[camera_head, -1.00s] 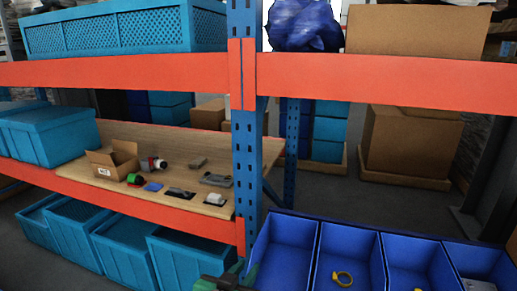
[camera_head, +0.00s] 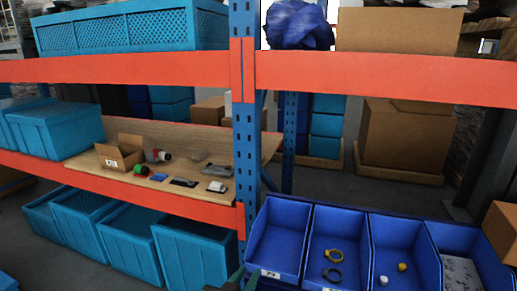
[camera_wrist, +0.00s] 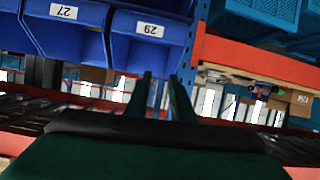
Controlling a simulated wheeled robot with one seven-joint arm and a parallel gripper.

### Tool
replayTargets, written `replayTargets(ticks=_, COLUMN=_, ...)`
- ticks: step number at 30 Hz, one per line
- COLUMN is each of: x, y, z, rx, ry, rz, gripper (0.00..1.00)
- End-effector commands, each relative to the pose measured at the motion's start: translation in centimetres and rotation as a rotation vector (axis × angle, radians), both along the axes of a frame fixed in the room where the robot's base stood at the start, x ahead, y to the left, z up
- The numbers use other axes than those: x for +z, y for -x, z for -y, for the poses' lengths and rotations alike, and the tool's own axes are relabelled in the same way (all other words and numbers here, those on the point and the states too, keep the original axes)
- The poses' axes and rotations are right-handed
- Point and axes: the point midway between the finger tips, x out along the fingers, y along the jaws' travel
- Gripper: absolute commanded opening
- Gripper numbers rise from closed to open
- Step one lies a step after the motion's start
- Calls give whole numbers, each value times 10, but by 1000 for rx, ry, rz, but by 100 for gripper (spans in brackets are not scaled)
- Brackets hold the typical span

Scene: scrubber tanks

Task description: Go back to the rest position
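My gripper (camera_wrist: 160,88) shows in the wrist view as two dark green fingers with a gap between them. It is open, and nothing is held between the fingers. In the head view only a small dark green part of it shows at the bottom edge, in front of the left blue bin (camera_head: 272,243). In the wrist view the fingers point toward a blue bin (camera_wrist: 147,52) labelled 29, and another blue bin (camera_wrist: 72,38) labelled 27 is to its left. Any contact with the bins cannot be told.
A blue upright post (camera_head: 244,150) and orange shelf beams (camera_head: 385,80) stand ahead. A wooden shelf (camera_head: 213,205) carries an open carton (camera_head: 119,155) and several small parts. Teal crates (camera_head: 190,258) sit below.

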Motion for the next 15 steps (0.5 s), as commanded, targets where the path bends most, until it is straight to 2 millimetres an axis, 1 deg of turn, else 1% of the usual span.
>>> replayTargets(ticks=1, x=-7, y=1, z=2, rx=6, ry=10, rz=-2, gripper=22)
replayTargets(ticks=5, x=-24, y=5, z=4, rx=29, ry=35, rz=0, gripper=22)
replayTargets(ticks=8, x=-40, y=10, z=6, rx=53, ry=58, rz=0, gripper=22)
replayTargets(ticks=11, x=-62, y=17, z=9, rx=83, ry=84, rz=2, gripper=22)
replayTargets(ticks=15, x=-96, y=35, z=12, rx=137, ry=118, rz=5, gripper=22)
